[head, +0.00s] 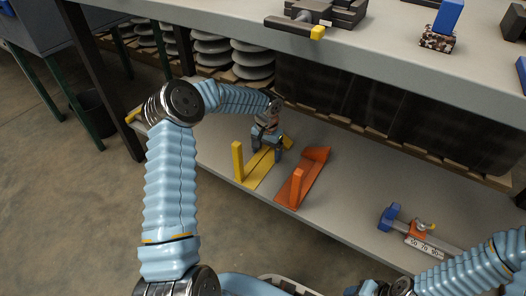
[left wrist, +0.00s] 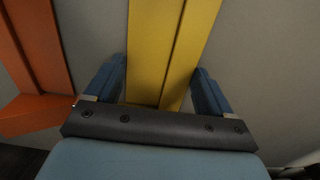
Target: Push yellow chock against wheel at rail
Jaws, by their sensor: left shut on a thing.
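The yellow chock (head: 262,168) lies on the lower grey shelf, with a long flat base and an upright post at its left end. My left gripper (head: 267,150) reaches down over its far part. In the left wrist view the yellow chock (left wrist: 170,50) runs between the two blue fingers, and the left gripper (left wrist: 157,88) is shut on it. An orange chock (head: 305,178) of similar shape lies just right of it, apart from it; it also shows in the left wrist view (left wrist: 33,50). I cannot make out a wheel or rail. My right gripper is out of view.
Grey disc stacks (head: 252,62) and dark crates (head: 390,115) stand behind the lower shelf (head: 345,205). A blue and orange tool with a scale (head: 418,235) lies on its right. The upper worktop (head: 380,55) overhangs the back and carries a dark vise-like tool (head: 322,14).

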